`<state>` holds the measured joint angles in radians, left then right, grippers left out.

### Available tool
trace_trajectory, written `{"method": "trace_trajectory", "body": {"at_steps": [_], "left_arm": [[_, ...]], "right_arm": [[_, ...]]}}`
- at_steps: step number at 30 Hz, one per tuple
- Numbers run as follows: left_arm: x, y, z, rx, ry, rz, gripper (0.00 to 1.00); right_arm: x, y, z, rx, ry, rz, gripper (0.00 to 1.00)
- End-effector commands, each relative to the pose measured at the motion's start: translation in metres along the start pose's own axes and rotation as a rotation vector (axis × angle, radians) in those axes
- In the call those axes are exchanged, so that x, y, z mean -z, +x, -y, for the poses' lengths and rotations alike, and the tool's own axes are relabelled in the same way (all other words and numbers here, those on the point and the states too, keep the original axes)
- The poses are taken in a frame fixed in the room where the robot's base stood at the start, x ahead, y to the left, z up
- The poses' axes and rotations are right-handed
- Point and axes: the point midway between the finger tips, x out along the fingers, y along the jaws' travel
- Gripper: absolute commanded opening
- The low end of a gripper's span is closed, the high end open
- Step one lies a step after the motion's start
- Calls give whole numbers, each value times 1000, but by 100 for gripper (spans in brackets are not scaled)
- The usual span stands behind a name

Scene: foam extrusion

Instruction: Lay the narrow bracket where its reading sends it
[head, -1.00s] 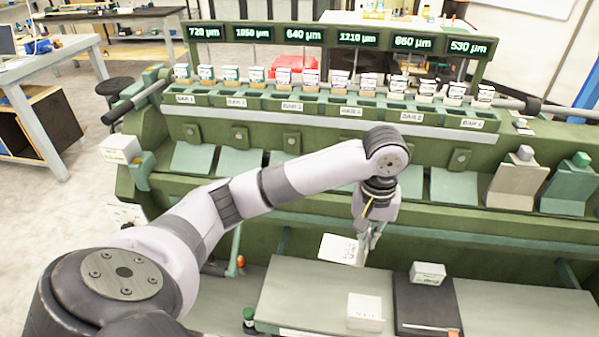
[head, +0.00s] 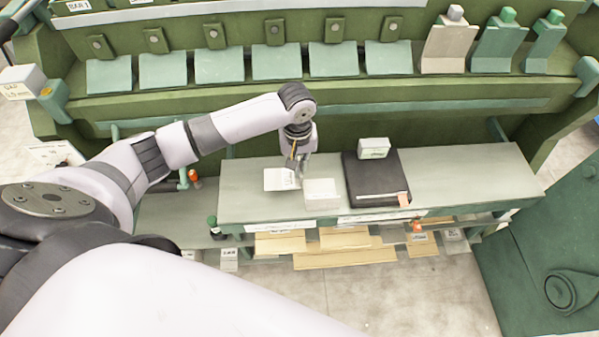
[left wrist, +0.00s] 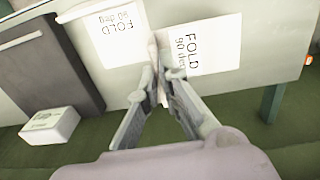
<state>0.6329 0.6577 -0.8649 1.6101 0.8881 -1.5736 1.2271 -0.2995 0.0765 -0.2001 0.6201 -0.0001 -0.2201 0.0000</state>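My left gripper (head: 298,178) is low over the grey-green bench shelf (head: 250,205). In the left wrist view its fingers (left wrist: 163,82) are closed around a thin white upright edge. That edge belongs to a white bracket (left wrist: 203,45) marked "FOLD 90 deg", also seen in the head view (head: 279,180). A second white piece with the same marking (left wrist: 117,32) is beside it; in the head view it is a pale block (head: 322,193) on the shelf. I cannot tell whether the held bracket touches the shelf. My right gripper is not in view.
A black folder-like slab (head: 377,180) lies right of the pale block, with a small labelled white box (head: 374,148) at its back edge. The shelf's right part (head: 465,175) is clear. Green sloped plates (head: 220,66) line the machine behind.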

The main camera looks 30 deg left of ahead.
Motion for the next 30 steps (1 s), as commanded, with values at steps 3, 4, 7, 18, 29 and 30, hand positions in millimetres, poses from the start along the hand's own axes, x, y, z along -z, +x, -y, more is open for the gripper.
{"method": "trace_trajectory", "body": {"at_steps": [3, 4, 7, 18, 29, 30], "left_arm": [[-1, 21, 1, 3, 0, 4, 0], [-1, 25, 1, 2, 0, 4, 0], [-1, 35, 1, 1, 0, 2, 0], [-1, 38, 1, 1, 0, 2, 0], [-1, 40, 2, 1, 0, 1, 25], [-1, 40, 2, 1, 0, 1, 25]], "right_arm": [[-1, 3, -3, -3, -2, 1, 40], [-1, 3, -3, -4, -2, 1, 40], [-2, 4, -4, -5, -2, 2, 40], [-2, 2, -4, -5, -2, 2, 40], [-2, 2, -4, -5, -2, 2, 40], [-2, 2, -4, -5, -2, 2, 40]]}}
